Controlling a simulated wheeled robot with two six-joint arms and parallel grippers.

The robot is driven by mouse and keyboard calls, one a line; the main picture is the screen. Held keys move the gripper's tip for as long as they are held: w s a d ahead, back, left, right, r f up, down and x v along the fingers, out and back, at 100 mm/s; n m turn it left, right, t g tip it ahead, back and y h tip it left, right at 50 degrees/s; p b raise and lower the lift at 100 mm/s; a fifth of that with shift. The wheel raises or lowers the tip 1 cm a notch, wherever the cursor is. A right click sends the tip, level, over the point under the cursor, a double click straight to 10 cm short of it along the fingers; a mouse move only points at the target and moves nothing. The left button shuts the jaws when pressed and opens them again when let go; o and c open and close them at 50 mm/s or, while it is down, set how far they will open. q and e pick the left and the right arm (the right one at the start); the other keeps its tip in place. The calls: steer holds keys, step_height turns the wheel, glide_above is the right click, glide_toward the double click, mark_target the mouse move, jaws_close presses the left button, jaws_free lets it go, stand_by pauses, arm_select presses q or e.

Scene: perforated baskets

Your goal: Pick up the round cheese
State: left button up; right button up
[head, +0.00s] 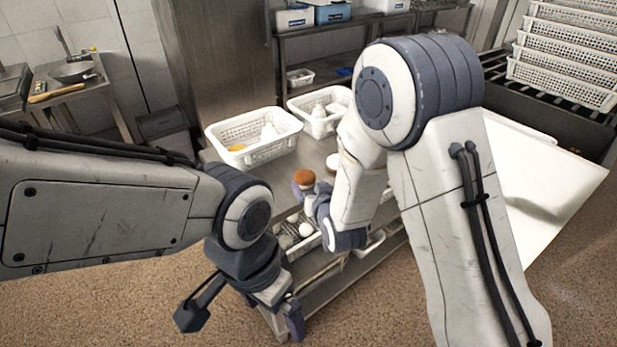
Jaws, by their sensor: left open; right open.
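A round item with an orange-brown top (304,177) sits on the metal table beside my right gripper's fingers; it may be the round cheese, but I cannot tell for sure. Another pale round item (333,161) lies just behind it, partly covered by my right arm. My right gripper (315,200) is open, close to the brown-topped item; I cannot tell whether they touch. My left gripper (243,316) is open and empty, low in front of the table's near left corner, apart from the items.
A white perforated basket (262,155) holds a yellow-orange item and a white bottle. A second basket (312,128) stands behind it. A tray with white round items (305,229) is at the front. Stacked baskets (565,55) stand at the right. Bare tabletop (275,182) lies between.

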mark_target(308, 181)
steer(key=p+x, duration=0.1)
steer(key=x, duration=0.4)
steer(key=shift+w+f, duration=0.1)
steer(key=shift+w, duration=0.25)
steer(key=c, duration=1.1)
